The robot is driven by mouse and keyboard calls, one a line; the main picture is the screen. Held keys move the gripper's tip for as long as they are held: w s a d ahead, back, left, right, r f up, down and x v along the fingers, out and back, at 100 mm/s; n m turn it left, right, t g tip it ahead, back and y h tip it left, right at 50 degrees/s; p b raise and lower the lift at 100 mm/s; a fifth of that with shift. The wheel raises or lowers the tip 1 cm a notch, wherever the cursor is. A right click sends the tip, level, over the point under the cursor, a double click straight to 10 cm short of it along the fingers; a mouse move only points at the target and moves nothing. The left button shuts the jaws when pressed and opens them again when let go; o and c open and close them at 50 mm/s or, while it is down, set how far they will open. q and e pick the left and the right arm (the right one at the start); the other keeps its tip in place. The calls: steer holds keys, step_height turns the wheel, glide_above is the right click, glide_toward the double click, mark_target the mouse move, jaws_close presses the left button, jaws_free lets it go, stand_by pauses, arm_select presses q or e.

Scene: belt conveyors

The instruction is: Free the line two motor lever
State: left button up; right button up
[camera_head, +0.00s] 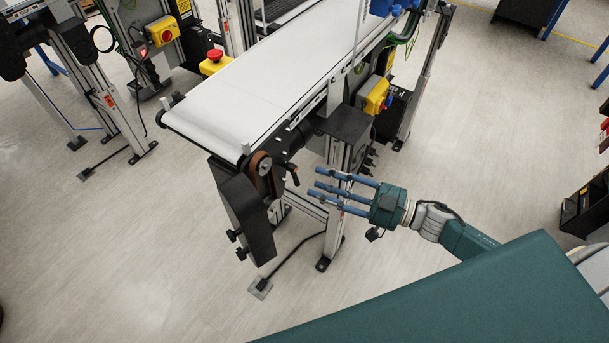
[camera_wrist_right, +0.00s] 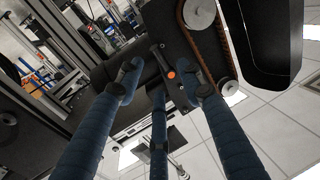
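The motor lever (camera_head: 293,173) is a small dark handle with a reddish part. It sticks out at the end of the near conveyor, beside the brown belt pulley (camera_head: 264,167). My right gripper (camera_head: 318,184) has three blue fingers, spread and open, pointing left at the lever with a small gap. In the right wrist view, the lever's dark handle with its orange-red hub (camera_wrist_right: 171,74) shows between the spread fingertips (camera_wrist_right: 160,82). Nothing is held, and contact with the lever does not show. My left gripper is not in view.
The near conveyor's white belt (camera_head: 260,80) runs to the back right. A black motor cover (camera_head: 243,210) hangs below its end.

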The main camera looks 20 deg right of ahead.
mark_target(293, 175)
steer(key=x, duration=0.5)
steer(key=shift+p, duration=0.3)
jaws_close()
